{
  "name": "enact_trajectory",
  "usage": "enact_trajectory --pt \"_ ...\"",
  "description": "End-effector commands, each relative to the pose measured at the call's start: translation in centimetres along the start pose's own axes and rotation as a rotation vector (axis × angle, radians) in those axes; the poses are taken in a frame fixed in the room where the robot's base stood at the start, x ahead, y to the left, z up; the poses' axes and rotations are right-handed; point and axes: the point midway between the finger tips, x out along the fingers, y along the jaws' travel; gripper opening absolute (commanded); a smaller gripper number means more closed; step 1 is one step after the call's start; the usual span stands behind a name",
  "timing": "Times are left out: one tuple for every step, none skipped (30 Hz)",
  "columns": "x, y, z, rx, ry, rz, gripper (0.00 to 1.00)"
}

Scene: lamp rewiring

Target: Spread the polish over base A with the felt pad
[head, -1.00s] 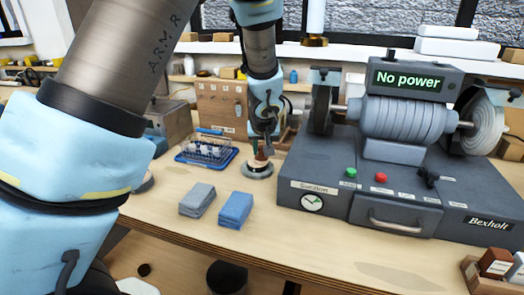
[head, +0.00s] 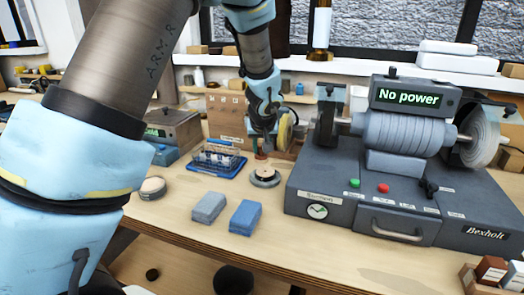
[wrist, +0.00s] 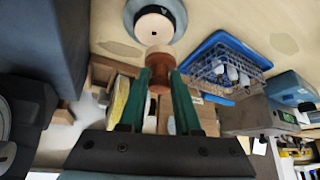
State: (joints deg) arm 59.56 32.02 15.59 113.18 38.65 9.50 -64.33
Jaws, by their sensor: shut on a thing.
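My gripper (head: 263,146) is shut on the brown wooden handle of the felt pad (wrist: 159,72), between green fingers in the wrist view. In the head view the reddish-brown pad handle (head: 262,156) stands over a round grey base (head: 265,180) on the bench. The base also shows at the top of the wrist view (wrist: 133,12), with brown and cream round surfaces before it. I cannot tell whether the pad touches the base. No label on this base is readable. A second round piece (head: 152,187), pale on top, lies further left.
A grey block (head: 209,206) and a blue block (head: 245,217) lie in front. A blue tray with a wire rack (head: 218,159) stands left of the base. A large grey polishing machine reading "No power" (head: 408,99) stands close on the right. Bare bench lies at the left front.

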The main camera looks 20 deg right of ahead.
Motion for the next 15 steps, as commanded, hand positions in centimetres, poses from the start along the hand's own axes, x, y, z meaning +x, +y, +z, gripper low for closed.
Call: enact_trajectory --pt "-0.6 0.0 -0.4 -0.001 0.001 0.001 0.00" --pt "-0.7 0.0 -0.6 -0.002 0.001 0.001 0.00" --pt "-0.9 0.0 -0.8 -0.003 0.000 0.001 0.00" --pt "-1.1 0.0 -0.9 -0.003 0.000 0.001 0.00" --pt "-1.3 0.0 -1.1 -0.003 0.001 0.001 0.00" --pt "-1.5 0.0 -1.2 -0.002 0.001 0.001 0.00" --pt "-1.6 0.0 -1.4 -0.002 0.001 0.001 0.00" --pt "-1.8 -0.1 -1.5 -0.002 0.001 0.002 0.00" --pt "-2.0 -0.1 -1.7 -0.002 0.001 0.002 0.00" --pt "-2.2 -0.1 -1.9 -0.002 0.002 0.002 0.00" --pt "-2.3 -0.1 -2.0 -0.002 0.002 0.002 0.00" --pt "-2.5 -0.1 -2.2 -0.002 0.002 0.002 0.00" --pt "-2.7 -0.1 -2.3 -0.002 0.002 0.002 0.00" --pt "-2.8 -0.1 -2.5 -0.002 0.002 0.002 0.00" --pt "-3.0 -0.1 -2.6 -0.002 0.002 0.001 0.00"
